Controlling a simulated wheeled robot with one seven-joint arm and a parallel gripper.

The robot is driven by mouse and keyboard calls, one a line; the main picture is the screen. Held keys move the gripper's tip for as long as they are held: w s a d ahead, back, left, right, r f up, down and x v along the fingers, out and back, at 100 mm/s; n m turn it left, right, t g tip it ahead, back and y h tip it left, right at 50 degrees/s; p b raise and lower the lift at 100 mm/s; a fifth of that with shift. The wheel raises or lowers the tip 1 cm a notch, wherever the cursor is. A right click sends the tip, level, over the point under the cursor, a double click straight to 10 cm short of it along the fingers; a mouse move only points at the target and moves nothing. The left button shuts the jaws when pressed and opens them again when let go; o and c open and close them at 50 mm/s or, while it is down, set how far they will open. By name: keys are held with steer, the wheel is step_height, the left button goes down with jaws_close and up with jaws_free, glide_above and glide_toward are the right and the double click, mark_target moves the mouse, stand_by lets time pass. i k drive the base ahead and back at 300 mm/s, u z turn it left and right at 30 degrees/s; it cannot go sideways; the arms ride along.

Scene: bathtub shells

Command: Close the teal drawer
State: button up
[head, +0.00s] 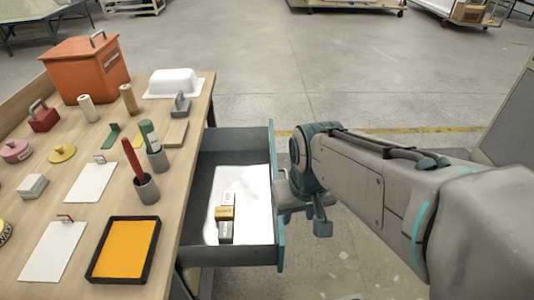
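The teal drawer (275,150) is open and sticks out to the right from under the wooden table. Its front panel is teal and its inside is dark grey.
The wooden table (190,125) holds an orange box (85,70), a white tub shell (173,82), a black tray with an orange inside (101,273), a grey cup (146,190) and small tools. The floor beyond the drawer is clear.

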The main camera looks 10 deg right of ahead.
mark_target(243, 161)
steer(key=z, duration=1.95)
steer(key=i, duration=0.85)
steer(key=u, duration=2.55)
steer(key=k, duration=0.5)
steer(key=u, duration=0.45)
steer(key=i, duration=0.65)
steer(key=z, duration=0.25)
